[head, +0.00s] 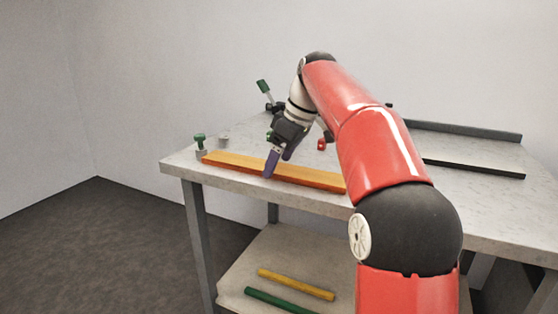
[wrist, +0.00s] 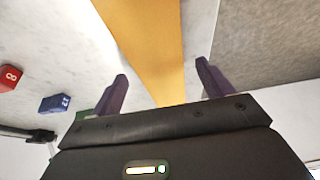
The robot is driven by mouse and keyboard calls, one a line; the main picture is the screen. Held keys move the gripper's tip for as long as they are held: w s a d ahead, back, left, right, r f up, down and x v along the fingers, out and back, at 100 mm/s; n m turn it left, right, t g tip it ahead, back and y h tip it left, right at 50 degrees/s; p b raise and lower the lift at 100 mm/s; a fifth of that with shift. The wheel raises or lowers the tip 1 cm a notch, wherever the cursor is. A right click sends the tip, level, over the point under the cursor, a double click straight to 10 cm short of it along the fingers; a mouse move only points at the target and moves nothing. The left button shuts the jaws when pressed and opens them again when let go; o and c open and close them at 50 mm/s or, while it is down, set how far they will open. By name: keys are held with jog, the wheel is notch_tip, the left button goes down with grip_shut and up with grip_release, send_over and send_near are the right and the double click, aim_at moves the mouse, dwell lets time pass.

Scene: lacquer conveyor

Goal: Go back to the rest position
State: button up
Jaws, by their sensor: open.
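My gripper (head: 271,162) is over the orange-yellow board (head: 230,160) on the worktable, near the table's front edge. In the wrist view my gripper (wrist: 160,88) shows two purple fingers spread wide. The board (wrist: 143,35) runs between and beyond them, and the fingers do not press on it. The gap between fingertips and board is hard to judge. Part of the board is hidden behind my gripper and my arm in the head view.
The worktable (head: 470,208) bears a green-topped knob (head: 199,140), a green-handled clamp (head: 264,88) and a red block (head: 321,144). The wrist view shows a red block (wrist: 10,77) and a blue block (wrist: 54,103). Yellow (head: 296,284) and green bars (head: 275,299) lie on the lower shelf.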

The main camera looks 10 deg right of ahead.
jog(key=v, duration=0.6)
jog(key=shift+r+p, duration=0.2)
jog(key=shift+p, duration=0.2)
jog(key=shift+s+r, duration=0.15)
jog(key=shift+r, duration=0.05)
jog(key=s, duration=0.1)
jog(key=s+m, duration=0.1)
jog(key=s, duration=0.1)
jog(key=s+a+m+h, duration=0.1)
jog(key=shift+s+f, duration=0.3)
jog(key=s+d+f+m+t+h, duration=0.1)
jog(key=s+f+m, duration=0.7)
jog(key=s+f, duration=1.4)
jog(key=s+t+h, duration=0.1)
jog(key=s, duration=0.1)
jog(key=shift+s+d+m+t+h, duration=0.3)
jog(key=shift+d+m+t+h, duration=0.1)
